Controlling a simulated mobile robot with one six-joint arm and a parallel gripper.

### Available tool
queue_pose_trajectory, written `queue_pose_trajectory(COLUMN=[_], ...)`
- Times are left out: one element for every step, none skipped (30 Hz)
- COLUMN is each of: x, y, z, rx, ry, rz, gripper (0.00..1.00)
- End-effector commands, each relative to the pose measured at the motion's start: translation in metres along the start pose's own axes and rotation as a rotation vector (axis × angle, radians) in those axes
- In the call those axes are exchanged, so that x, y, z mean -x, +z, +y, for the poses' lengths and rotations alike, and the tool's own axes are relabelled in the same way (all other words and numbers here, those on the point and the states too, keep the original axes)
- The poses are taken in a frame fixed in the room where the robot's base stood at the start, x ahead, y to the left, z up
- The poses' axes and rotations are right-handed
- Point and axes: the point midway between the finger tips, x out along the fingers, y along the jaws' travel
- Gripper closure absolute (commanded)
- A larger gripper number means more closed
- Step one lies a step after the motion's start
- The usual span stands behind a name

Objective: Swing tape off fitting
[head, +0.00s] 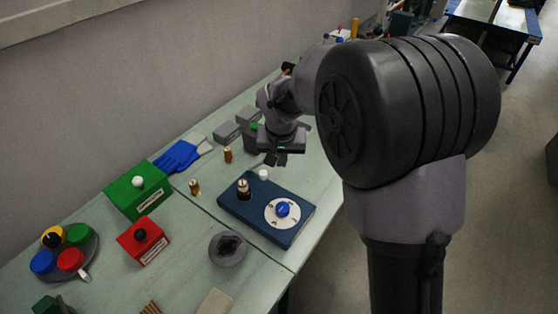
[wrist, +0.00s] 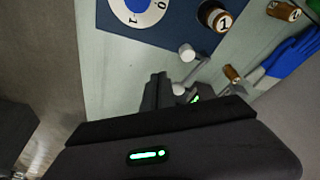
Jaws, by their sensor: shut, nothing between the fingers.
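A blue plate (head: 235,207) lies on the bench with a white round dial and blue knob (head: 283,209) on it. A dark and brass fitting (head: 243,189) stands on the plate; in the wrist view its top (wrist: 221,20) is marked 1. A small white knob (head: 263,174) is at the plate's far edge; in the wrist view a white-ended lever (wrist: 187,52) shows close to my fingertips. No tape can be made out for sure. My gripper (head: 272,159) is shut and empty, just beyond the white knob; contact cannot be told. Its dark fingers (wrist: 158,84) show in the wrist view.
Brass-coloured cylinders (head: 195,187) stand left of the plate. Blue gloves (head: 177,156), a green box (head: 138,190), a red box (head: 143,240) and a grey round dish (head: 228,249) are also on the bench. Grey blocks (head: 227,131) lie by my wrist. The bench's right edge is close.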

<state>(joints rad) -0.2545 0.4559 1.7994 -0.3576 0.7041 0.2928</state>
Motion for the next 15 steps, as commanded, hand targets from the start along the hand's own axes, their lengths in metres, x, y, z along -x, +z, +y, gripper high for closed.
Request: queue_pose_trajectory(x=[0.017, 0.024, 0.033, 0.039, 0.045, 0.052, 0.057, 0.061, 0.066, 0.068, 0.070, 0.072, 0.074, 0.074, 0.075], y=[-0.002, -0.002, -0.001, -0.002, -0.002, -0.001, -0.001, -0.001, -0.001, -0.001, -0.001, 0.000, 0.000, 0.000, 0.000], z=[0.001, 0.002, 0.003, 0.003, 0.004, 0.005, 0.005, 0.005, 0.006, 0.006, 0.007, 0.007, 0.007, 0.007, 0.007], rx=[0.000, 0.000, 0.000, 0.001, 0.001, 0.000, 0.000, 0.000, 0.000, 0.000, 0.001, 0.001, 0.001, 0.001, 0.001], ry=[0.000, 0.000, 0.000, 0.001, 0.000, 0.001, 0.001, 0.001, 0.001, 0.001, 0.001, 0.001, 0.001, 0.001, 0.002], rz=[0.000, -0.001, -0.001, -0.001, -0.001, -0.002, -0.002, -0.002, -0.002, -0.003, -0.004, -0.004, -0.004, -0.004, -0.004], gripper=[1.00, 1.00, 1.00, 1.00, 1.00, 1.00, 1.00, 1.00, 1.00, 1.00, 1.00, 1.00, 1.00, 1.00, 1.00])
